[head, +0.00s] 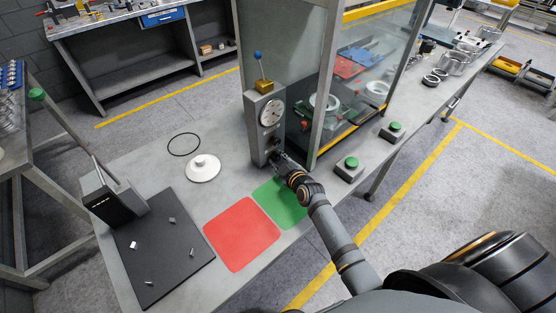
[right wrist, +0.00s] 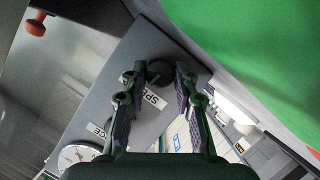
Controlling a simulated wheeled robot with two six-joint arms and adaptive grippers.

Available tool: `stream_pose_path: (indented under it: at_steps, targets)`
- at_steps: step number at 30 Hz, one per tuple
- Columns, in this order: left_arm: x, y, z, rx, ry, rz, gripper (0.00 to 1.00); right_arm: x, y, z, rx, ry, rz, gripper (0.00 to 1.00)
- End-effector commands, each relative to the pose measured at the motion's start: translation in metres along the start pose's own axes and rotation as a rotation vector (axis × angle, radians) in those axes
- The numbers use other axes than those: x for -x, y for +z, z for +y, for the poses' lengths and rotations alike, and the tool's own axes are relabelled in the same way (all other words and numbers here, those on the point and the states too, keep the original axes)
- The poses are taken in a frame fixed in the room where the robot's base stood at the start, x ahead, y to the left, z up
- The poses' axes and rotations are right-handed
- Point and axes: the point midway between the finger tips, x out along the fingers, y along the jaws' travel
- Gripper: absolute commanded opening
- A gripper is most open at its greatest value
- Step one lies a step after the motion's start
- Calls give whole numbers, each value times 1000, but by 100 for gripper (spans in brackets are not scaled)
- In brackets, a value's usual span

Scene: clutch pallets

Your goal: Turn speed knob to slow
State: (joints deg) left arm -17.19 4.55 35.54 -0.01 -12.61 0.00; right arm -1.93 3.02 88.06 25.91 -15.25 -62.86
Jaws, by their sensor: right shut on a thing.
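The grey control box (head: 253,125) stands upright on the bench, left of the glass enclosure, with a round white dial (head: 271,112) on its front. My right gripper (head: 279,161) is at the lower front of this box. In the right wrist view, its two fingers (right wrist: 160,70) are on either side of the dark round speed knob (right wrist: 159,76), shut on it. A white label starting with "SP" is beside the knob, partly hidden by a finger. The knob's pointer setting cannot be read. My left gripper is not in view.
A green mat (head: 283,205) and a red mat (head: 242,234) lie before the box. A white disc (head: 203,170), a black ring (head: 184,136) and a black board (head: 157,252) are to the left. Green push buttons (head: 351,163) stand to the right. The glass enclosure's post (head: 322,100) is close to the box.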

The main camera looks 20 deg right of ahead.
Motion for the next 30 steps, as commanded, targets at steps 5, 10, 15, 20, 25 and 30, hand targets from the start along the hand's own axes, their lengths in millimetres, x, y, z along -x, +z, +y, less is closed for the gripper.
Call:
stream_pose_path:
  at_steps: [5, 10, 15, 20, 25, 30]
  targets:
    - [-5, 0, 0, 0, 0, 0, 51, 0, 2, -2, 39, 15, -1, 0]
    - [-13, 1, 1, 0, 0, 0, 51, -1, 3, -4, 129, 52, -1, 0]
    - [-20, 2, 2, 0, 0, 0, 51, -1, 2, -5, 248, 102, 0, 0]
    - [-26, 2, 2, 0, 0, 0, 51, -1, 3, -6, 357, 147, 0, 0]
    - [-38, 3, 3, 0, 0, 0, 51, -1, 4, -8, 454, 186, 0, 0]
    - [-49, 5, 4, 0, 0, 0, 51, -1, 4, -8, 522, 215, 0, 0]
